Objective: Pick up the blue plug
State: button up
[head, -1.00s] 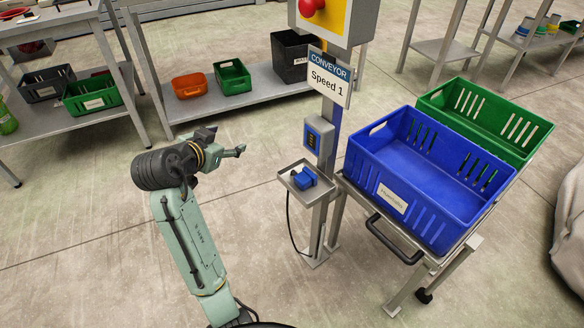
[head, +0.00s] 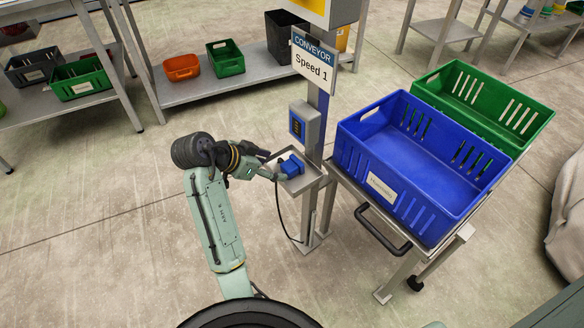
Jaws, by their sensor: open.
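The blue plug (head: 291,166) sits on a small metal tray (head: 312,178) fixed to the conveyor post. A black cable hangs from it, down beside the post. My gripper (head: 277,168) is open at the left side of the plug, with its fingers pointing right. Its fingertips overlap the plug's left edge in the picture. I cannot tell whether they touch it or stand around it.
A grey box with a blue panel (head: 303,122) is on the post above the tray. A blue crate (head: 400,170) and a green crate (head: 500,100) stand on a cart at the right. Shelves with bins (head: 228,58) are behind. The floor at the left is clear.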

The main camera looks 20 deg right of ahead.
aim_at(285, 168)
jog(key=shift+p+x, duration=0.5)
jog(key=shift+x, duration=2.3)
jog(key=shift+s+d+r, duration=0.1)
jog(key=shift+d+r, duration=0.05)
jog(key=shift+c, duration=0.2)
jog(key=c, duration=1.2)
